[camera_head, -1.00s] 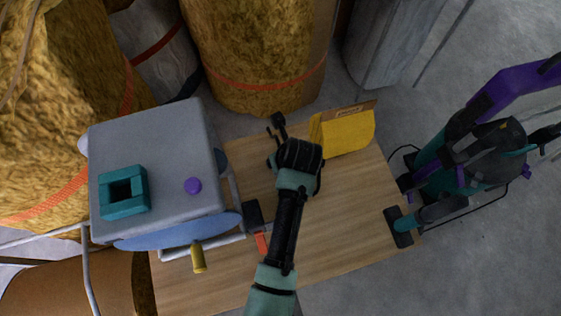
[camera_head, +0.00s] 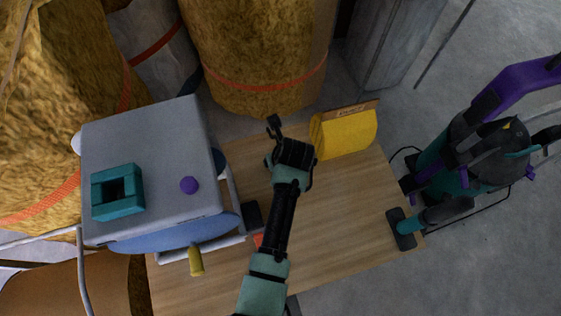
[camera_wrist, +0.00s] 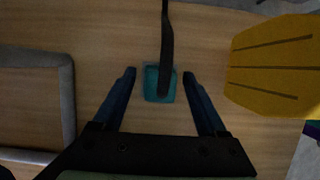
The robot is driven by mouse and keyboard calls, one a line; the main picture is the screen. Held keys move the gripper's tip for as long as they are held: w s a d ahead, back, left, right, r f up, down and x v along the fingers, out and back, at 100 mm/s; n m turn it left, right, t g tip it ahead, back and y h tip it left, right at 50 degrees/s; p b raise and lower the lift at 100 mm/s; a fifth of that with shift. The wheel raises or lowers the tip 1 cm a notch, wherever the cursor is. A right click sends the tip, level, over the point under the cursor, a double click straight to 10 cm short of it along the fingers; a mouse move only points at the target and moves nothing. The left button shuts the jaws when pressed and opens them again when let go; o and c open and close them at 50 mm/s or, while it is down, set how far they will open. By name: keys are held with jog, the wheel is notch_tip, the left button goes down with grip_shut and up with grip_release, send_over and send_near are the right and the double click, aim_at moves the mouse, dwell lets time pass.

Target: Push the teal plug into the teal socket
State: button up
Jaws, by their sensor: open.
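The teal socket (camera_head: 117,208) is a raised square frame with a dark opening, on top of the grey box at the left in the head view. My gripper (camera_head: 274,127) is over the wooden board, to the right of the box. In the wrist view a teal block, seemingly the plug (camera_wrist: 152,88), lies between my open fingers (camera_wrist: 159,73), with a gap on each side. A dark bar or cable runs over it from the top of the view. In the head view I cannot make out the plug by my gripper.
The grey box (camera_head: 150,135) carries a purple knob (camera_head: 189,185) and has a yellow handle (camera_head: 196,262). A yellow object (camera_head: 345,133) lies on the wooden board (camera_head: 340,215), right of my gripper. A teal and purple vacuum cleaner (camera_head: 455,155) stands at the right.

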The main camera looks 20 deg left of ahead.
grip_shut()
dwell(0.3)
notch_tip(320, 180, up, 18)
jog(key=p, duration=0.4)
dwell(0.5)
